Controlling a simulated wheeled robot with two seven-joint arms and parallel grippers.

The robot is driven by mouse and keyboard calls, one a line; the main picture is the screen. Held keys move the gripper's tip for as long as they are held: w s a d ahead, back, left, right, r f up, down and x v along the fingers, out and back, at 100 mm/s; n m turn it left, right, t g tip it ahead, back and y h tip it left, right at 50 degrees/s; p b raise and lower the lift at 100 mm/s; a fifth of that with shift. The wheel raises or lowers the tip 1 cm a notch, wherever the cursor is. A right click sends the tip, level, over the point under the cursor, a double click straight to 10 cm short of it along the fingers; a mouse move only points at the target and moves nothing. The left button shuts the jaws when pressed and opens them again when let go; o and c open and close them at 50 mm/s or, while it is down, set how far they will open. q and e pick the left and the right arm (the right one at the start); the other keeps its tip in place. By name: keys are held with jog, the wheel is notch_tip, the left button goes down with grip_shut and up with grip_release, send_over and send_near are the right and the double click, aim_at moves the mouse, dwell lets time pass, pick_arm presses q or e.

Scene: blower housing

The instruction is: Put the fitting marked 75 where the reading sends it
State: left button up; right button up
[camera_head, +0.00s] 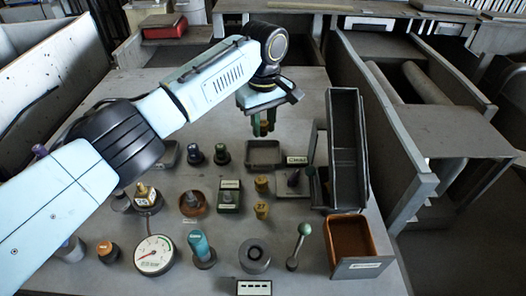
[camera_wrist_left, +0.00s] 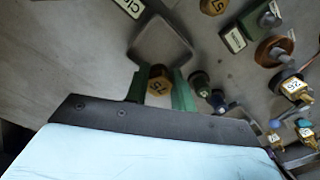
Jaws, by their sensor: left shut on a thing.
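My left gripper (camera_head: 263,128) is shut on a brass hexagonal fitting. In the left wrist view the fitting marked 75 (camera_wrist_left: 159,82) sits between the green fingers of the left gripper (camera_wrist_left: 160,92). The fitting is held above the table, near an empty square grey tray (camera_head: 265,142), which also shows in the left wrist view (camera_wrist_left: 137,52). A round white dial gauge (camera_head: 154,254) with a red needle stands at the front left; its numbers are too small to read. My right gripper is out of view.
Brass fittings, one marked 27 (camera_head: 261,210), stand mid-table. A tall open grey box (camera_head: 345,150) and an orange-brown bin (camera_head: 353,238) stand right. A labelled plate (camera_head: 297,160), green block (camera_head: 229,197), teal-topped item (camera_head: 200,248) and grey ring (camera_head: 255,256) crowd the table.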

aim_at(263, 129)
pick_arm(q)
notch_tip(263, 129, down, 3)
jog(key=shift+f, duration=0.6)
notch_tip(263, 129, down, 2)
jog(key=shift+f+b, duration=0.2)
jog(key=shift+b, duration=0.25)
jog(key=shift+f, duration=0.3)
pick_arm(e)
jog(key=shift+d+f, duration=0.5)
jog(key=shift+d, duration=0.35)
pick_arm(q)
jog(key=shift+f, duration=0.1)
jog(key=o, duration=1)
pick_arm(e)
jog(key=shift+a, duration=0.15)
